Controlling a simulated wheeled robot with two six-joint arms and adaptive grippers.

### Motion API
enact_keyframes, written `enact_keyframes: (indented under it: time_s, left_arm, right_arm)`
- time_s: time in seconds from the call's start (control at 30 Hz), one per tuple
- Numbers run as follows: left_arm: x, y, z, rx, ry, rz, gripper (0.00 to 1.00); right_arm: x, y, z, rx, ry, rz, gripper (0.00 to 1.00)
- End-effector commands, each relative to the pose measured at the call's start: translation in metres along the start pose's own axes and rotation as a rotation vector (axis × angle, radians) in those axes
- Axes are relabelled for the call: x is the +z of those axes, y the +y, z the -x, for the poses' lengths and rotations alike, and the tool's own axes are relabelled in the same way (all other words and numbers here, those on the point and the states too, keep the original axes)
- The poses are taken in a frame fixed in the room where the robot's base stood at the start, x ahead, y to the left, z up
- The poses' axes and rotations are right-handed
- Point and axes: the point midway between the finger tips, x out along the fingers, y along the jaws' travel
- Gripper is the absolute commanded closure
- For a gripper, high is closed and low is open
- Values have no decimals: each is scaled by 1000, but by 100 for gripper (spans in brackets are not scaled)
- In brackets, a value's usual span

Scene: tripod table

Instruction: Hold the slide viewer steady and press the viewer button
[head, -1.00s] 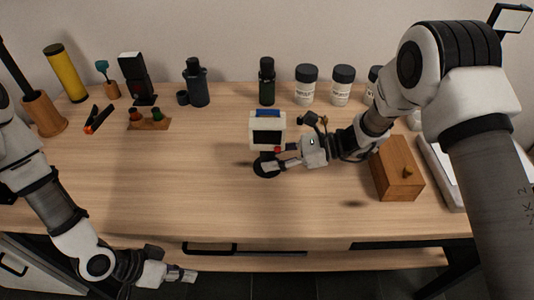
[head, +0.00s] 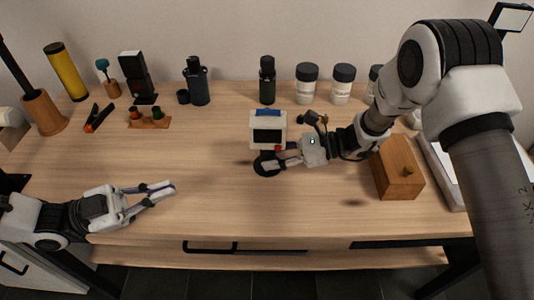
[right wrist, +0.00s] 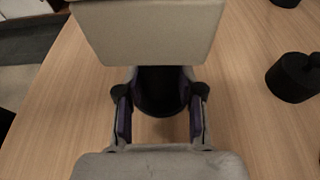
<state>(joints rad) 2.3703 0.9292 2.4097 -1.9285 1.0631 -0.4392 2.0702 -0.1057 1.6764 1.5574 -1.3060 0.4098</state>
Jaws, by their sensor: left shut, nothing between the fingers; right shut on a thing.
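The slide viewer (head: 268,121), a white box with a dark window and blue top, stands upright on a black round base (head: 262,171) at mid-table. A small red button shows at its lower right front. My right gripper (head: 270,160) is shut on the viewer's dark stem, below the box. In the right wrist view the stem (right wrist: 160,92) sits between the fingers under the pale box (right wrist: 148,32). My left gripper (head: 167,189) is shut and empty over the table's front left, well apart from the viewer.
A wooden box (head: 397,168) stands right of the viewer. Dark bottles, white-labelled jars (head: 306,84), a small wooden rack (head: 149,122) and a yellow tube (head: 66,72) line the back. The table between my left gripper and the viewer is clear.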

Motion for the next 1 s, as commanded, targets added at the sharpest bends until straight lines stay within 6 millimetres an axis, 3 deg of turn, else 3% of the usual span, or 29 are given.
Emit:
enact_keyframes:
  time_s: [0.13, 0.27, 0.5, 0.6, 1.0]
  left_arm:
    - [7, -17, -12, -15, -18, -175, 100]
    - [21, -18, -27, 31, -45, -382, 100]
    - [55, -11, -72, 156, -43, -923, 100]
    - [63, -8, -84, 181, -26, -1070, 100]
    - [66, -6, -90, 190, -17, -1140, 100]
  right_arm:
    - [-1, 0, 0, 0, 1, -1, 83]
    - [-1, 0, 0, 0, 1, 0, 83]
    - [-1, 0, 0, 0, 1, 0, 83]
    - [-1, 0, 0, -1, 1, 0, 83]
    - [-1, 0, 0, 0, 1, -1, 83]
